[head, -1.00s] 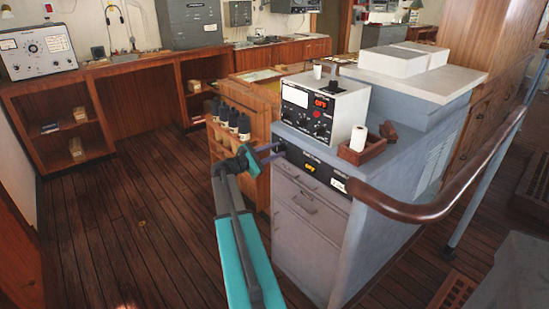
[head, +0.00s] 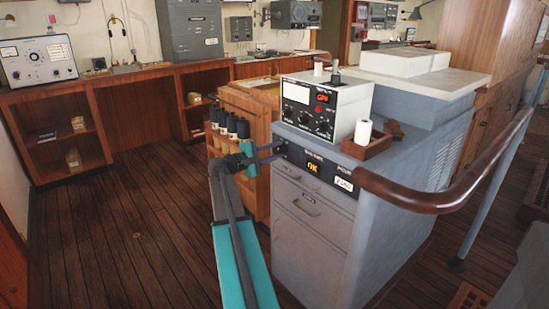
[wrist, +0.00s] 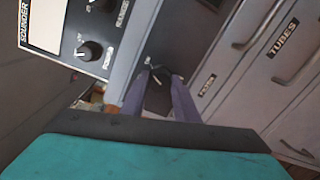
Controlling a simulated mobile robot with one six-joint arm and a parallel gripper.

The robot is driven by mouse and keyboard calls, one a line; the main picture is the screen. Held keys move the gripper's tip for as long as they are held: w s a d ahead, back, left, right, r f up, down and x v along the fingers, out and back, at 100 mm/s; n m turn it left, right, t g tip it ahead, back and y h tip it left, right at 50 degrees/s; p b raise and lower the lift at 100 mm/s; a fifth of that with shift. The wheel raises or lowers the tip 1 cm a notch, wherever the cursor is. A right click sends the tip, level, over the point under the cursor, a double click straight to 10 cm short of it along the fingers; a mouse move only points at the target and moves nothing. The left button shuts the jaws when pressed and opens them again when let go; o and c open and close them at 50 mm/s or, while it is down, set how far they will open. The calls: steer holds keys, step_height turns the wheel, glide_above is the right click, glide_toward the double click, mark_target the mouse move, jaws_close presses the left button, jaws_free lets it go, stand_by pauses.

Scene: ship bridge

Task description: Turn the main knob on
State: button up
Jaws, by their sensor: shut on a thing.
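A dark knob (wrist: 158,72) with a light mark on its rim shows between my fingertips in the wrist view. It sits on the black strip panel along the top front of the grey cabinet (head: 310,225); its label is not readable. My gripper (head: 281,152) reaches the left end of that panel from the left, and its fingers (wrist: 157,84) are shut on the knob. In the head view the knob is mostly hidden by the fingers. A yellow readout (head: 313,167) beside it seems to read ON, with a white label to its right.
A grey instrument (head: 325,106) with knobs and a red readout stands on the cabinet. A wooden tray (head: 367,148) with a white roll is beside it. A brown handrail (head: 430,201) curves in front. Dark bottles (head: 230,125) stand left. Floor at left is clear.

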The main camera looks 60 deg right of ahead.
steer(key=shift+w+d+r, duration=0.1)
steer(key=shift+d+r, duration=0.05)
steer(key=shift+r, duration=0.1)
stand_by(0.3)
steer(key=o, duration=1.1)
steer(key=shift+f, duration=0.1)
steer(key=shift+c, duration=0.2)
steer(key=shift+m, duration=0.3)
steer(key=shift+f, duration=0.1)
steer(key=shift+a, duration=0.2)
steer(key=shift+w+a, duration=0.2)
steer(key=shift+a, duration=0.4)
steer(key=v, duration=1.2)
steer(key=shift+b, duration=0.3)
